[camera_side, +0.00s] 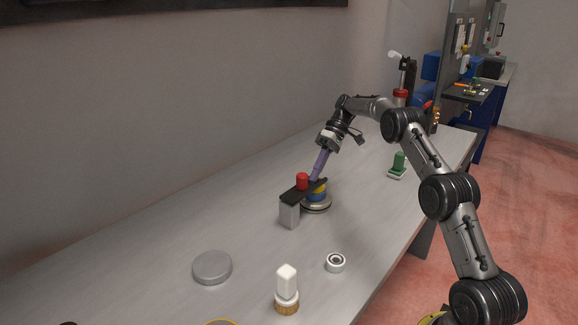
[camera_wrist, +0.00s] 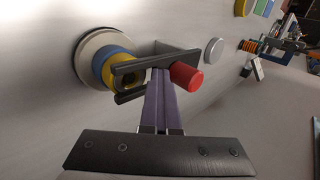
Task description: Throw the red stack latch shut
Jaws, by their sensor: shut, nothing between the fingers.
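The red latch knob (camera_side: 302,181) stands on a dark latch bar (camera_side: 294,193) carried by a grey block (camera_side: 289,212). The knob also shows in the wrist view (camera_wrist: 186,75). The bar has a forked end (camera_wrist: 128,70) that reaches to the ring stack (camera_wrist: 105,55), with grey, blue and yellow rings. My gripper (camera_side: 315,180) has purple fingers pressed together with nothing between them. In the wrist view its fingertips (camera_wrist: 160,72) are at the bar, just left of the knob. I cannot tell whether they touch it. The fingers hide part of the bar.
A grey disc (camera_side: 212,267), a small ring (camera_side: 335,262) and a white-topped piece (camera_side: 287,285) lie toward the near end of the bench (camera_side: 150,270). A green piece (camera_side: 398,164) stands farther back, right of the stack. A wall runs along the left.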

